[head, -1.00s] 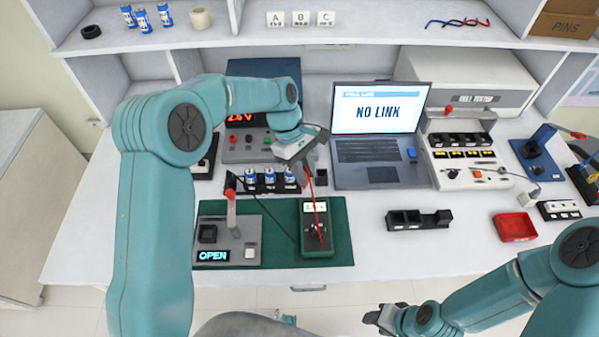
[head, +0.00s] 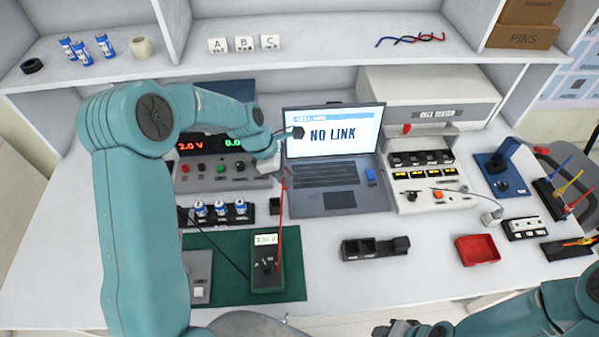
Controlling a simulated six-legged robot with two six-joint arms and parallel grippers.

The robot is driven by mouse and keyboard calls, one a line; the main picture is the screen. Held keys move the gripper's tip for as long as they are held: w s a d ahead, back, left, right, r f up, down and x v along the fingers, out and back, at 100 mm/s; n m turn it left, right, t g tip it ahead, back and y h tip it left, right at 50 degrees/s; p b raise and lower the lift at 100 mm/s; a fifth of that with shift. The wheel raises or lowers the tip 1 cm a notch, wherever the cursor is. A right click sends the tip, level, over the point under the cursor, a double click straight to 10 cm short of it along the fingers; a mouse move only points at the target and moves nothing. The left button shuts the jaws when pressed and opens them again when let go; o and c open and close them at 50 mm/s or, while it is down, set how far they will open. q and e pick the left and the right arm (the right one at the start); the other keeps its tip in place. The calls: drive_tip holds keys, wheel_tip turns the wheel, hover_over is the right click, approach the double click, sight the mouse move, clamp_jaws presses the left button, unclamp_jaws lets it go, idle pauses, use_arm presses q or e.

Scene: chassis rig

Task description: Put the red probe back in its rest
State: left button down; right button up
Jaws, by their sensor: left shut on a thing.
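My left gripper (head: 286,140) is in the air in front of the laptop's left edge, shut on the red probe, which is mostly hidden by the gripper. The probe's red lead (head: 281,215) runs down from the gripper to the green multimeter (head: 267,262), whose display is lit. The multimeter lies on the green mat (head: 215,241). I cannot pick out the probe's rest for sure. My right gripper (head: 395,328) is low at the bottom edge, partly cut off, and its jaws are unclear.
The laptop (head: 325,200) reads NO LINK. A power supply (head: 215,175) and a battery rack (head: 245,212) stand left of it.

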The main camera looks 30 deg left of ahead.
use_arm(q)
drive_tip(key=s+a+f+n+b, duration=0.1)
drive_tip(key=a+f+b, duration=0.2)
drive_tip(key=f, duration=0.2)
drive_tip(key=shift+s+a+f, duration=0.2)
drive_tip(key=shift+f, duration=0.2)
use_arm(e)
drive_tip(key=f, duration=0.1)
drive_tip(key=d+f, duration=0.1)
drive_tip(key=f, duration=0.1)
drive_tip(key=shift+w+f, duration=0.1)
idle(0.4)
idle(0.5)
drive_tip(key=shift+r, duration=0.3)
idle(0.8)
use_arm(q)
drive_tip(key=shift+f+b, duration=1.6)
drive_tip(key=shift+f, duration=0.85)
use_arm(e)
drive_tip(key=shift+f, duration=1.65)
